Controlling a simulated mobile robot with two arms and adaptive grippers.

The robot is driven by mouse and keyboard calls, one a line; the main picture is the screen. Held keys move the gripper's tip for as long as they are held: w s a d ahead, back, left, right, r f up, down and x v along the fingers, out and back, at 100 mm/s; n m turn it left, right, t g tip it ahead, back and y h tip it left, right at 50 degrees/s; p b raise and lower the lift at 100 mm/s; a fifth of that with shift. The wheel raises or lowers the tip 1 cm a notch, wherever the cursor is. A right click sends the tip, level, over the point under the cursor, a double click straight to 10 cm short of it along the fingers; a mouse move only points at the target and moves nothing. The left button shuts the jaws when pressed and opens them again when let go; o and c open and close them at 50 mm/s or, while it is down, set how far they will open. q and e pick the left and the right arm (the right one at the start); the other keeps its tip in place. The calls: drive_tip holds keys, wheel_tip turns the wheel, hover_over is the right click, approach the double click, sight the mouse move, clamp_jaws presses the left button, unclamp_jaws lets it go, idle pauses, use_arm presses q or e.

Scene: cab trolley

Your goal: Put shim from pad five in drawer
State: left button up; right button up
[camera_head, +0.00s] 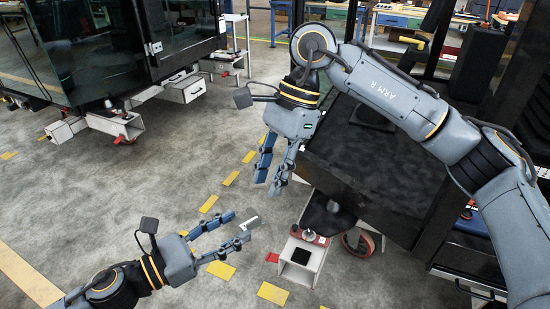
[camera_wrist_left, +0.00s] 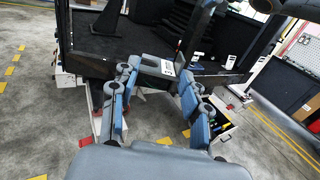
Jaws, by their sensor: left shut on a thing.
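My left gripper (camera_head: 240,222) is at the lower middle of the head view, above the floor. It is shut on a small, flat grey shim (camera_head: 250,223), which sticks out at its fingertips. In the left wrist view the shim (camera_wrist_left: 157,66) spans the gap between the fingertips and carries a white label. My right gripper (camera_head: 269,184) is empty and hangs above the floor, its fingers apart and pointing down. A white box-shaped trolley unit (camera_head: 302,261) with a dark opening stands on the floor; I cannot tell whether it is pad five or holds the drawer.
A dark cab body (camera_head: 375,170) stands behind my right arm. Another glazed cab (camera_head: 100,45) stands at the upper left on white supports (camera_head: 115,123). In the left wrist view an open white compartment (camera_wrist_left: 224,128) holds coloured items. The floor between the cabs is clear.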

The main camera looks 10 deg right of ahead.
sight(255, 219)
drive_tip(key=x, duration=0.8)
drive_tip(key=shift+a+f, duration=0.1)
drive_tip(key=shift+f, duration=0.1)
clamp_jaws()
use_arm(q)
drive_tip(key=o, duration=1.2)
